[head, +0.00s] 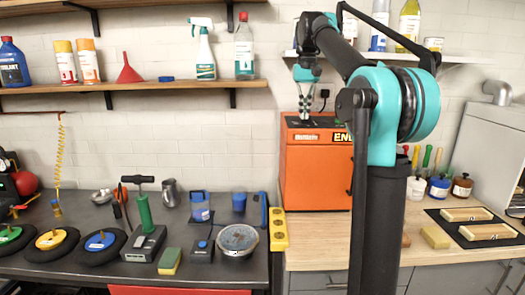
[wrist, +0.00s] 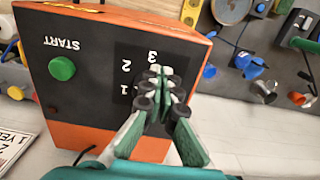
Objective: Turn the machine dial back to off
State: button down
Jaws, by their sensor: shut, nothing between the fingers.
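The machine is an orange box (head: 315,185) on the wooden counter in the head view, and its top face (wrist: 85,95) fills much of the wrist view. That face carries a green START button (wrist: 62,68) and a black panel (wrist: 124,53) with the white numbers 1, 2 and 3. My gripper (wrist: 163,78) is over the panel beside the numbers, with its fingertips together and nothing seen held. The fingers cover the dial's place, so the dial and its setting cannot be made out. In the head view my gripper (head: 305,112) points down over the machine's top.
Shelves with bottles hang above. The wooden counter before the machine (head: 335,252) is mostly clear.

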jog(key=shift+s+d, duration=0.1)
jog(key=shift+d, duration=0.55)
jog(key=shift+d, duration=0.6)
dwell(0.3)
jog(key=shift+d, duration=0.1)
jog(key=shift+s+d, duration=0.1)
jog(key=shift+s, duration=0.1)
notch_tip(320, 180, up, 6)
dwell(0.6)
jog(key=shift+w+a+f, duration=0.1)
jog(key=shift+a+f, duration=0.4)
jog(key=shift+f, duration=0.5)
jog(key=shift+w+a+f, duration=0.1)
jog(key=shift+a+f, duration=0.4)
jog(key=shift+f, duration=0.5)
jog(key=shift+w+a+f, duration=0.1)
jog(key=shift+a+f, duration=0.4)
jog(key=shift+f, duration=0.5)
